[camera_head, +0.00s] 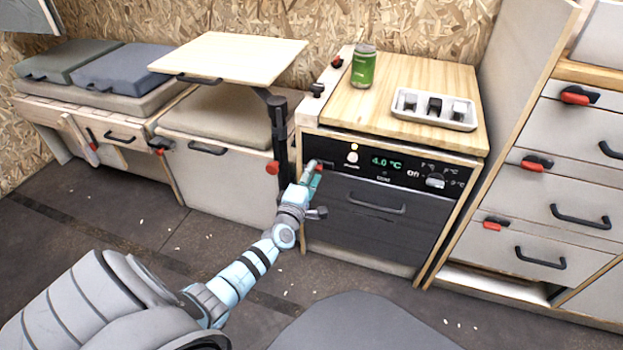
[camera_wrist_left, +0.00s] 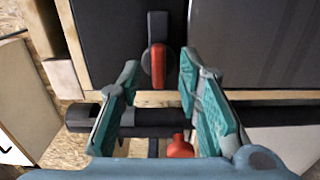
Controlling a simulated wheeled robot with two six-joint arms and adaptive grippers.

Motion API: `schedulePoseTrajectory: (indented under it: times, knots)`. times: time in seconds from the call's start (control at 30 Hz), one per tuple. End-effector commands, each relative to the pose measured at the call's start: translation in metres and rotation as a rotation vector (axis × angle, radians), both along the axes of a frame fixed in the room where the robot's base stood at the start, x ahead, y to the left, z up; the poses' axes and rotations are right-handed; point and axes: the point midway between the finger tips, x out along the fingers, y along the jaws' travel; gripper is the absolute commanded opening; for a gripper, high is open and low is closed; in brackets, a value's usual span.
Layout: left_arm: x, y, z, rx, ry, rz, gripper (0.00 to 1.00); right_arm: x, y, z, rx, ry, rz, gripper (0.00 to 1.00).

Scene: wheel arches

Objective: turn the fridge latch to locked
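The fridge (camera_head: 375,222) has a dark front with a lit display reading 4.0 °C and a handle. The latch (camera_wrist_left: 158,55) shows in the left wrist view as a black plate and lever with a red end, pointing down in that picture. In the head view the latch is mostly hidden by my gripper. My left gripper (camera_head: 313,172) is at the fridge's upper left corner. In the left wrist view its fingers (camera_wrist_left: 160,78) are open, one on each side of the latch's red end, with gaps on both sides. My right gripper is not in view.
A table post with a red knob (camera_head: 272,168) stands just left of the gripper, under a raised tabletop (camera_head: 230,58). A green can (camera_head: 363,68) and a white tray (camera_head: 433,122) stand on the counter above the fridge. Drawers (camera_head: 570,130) with red latches are at the right.

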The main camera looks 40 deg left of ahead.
Motion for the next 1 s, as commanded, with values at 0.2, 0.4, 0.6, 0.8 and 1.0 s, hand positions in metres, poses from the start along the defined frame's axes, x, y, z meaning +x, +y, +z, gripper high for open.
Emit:
schedulePoseTrajectory:
  times: [0.2, 0.4, 0.6, 0.8, 1.0]
  knots:
    - [0.0084, 0.0029, 0.0005, 0.001, 0.001, -0.001, 0.32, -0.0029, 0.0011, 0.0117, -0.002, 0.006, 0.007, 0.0]
    - [0.0083, 0.0029, 0.0008, 0.001, 0.001, -0.001, 0.3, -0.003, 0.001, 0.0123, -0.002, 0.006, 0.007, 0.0]
    - [0.008, 0.0028, 0.0008, 0.001, 0.001, -0.001, 0.0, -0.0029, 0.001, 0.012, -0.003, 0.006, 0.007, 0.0]
    - [0.0079, 0.0029, 0.0007, 0.003, 0.002, 0.0, 0.0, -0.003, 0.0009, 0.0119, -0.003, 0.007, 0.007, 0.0]
    - [0.0078, 0.0028, 0.0009, 0.03, 0.012, 0.0, 0.0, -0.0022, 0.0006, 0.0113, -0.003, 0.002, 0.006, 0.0]
